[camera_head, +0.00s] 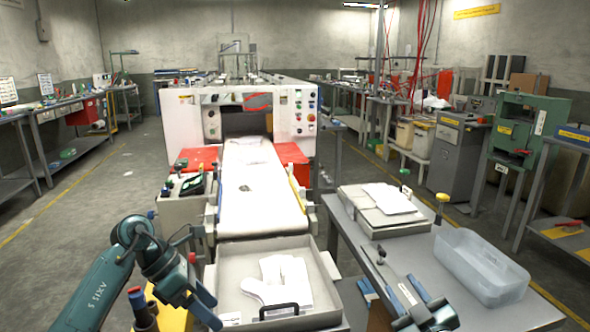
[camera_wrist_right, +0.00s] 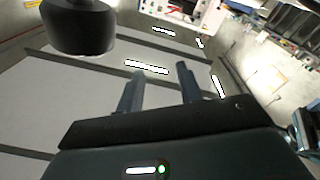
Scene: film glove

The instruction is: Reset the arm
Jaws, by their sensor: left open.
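My left arm comes in from the lower left in the head view, and its gripper (camera_head: 208,312) is low, by the left side of the metal tray. It is open, with nothing seen in it. My right gripper (camera_head: 410,288) is at the bottom right of the head view, over the front of the grey table. In the right wrist view its two fingers (camera_wrist_right: 160,88) stand apart with nothing between them. White gloves (camera_head: 286,278) lie in the metal tray (camera_head: 234,268) at the end of the conveyor.
The white conveyor belt (camera_head: 258,190) runs back to a white machine (camera_head: 183,125). The grey table (camera_head: 352,235) at right bears a clear plastic bin (camera_head: 482,268) and a box with white sheets on top (camera_head: 390,198). Open floor (camera_head: 110,190) lies to the left.

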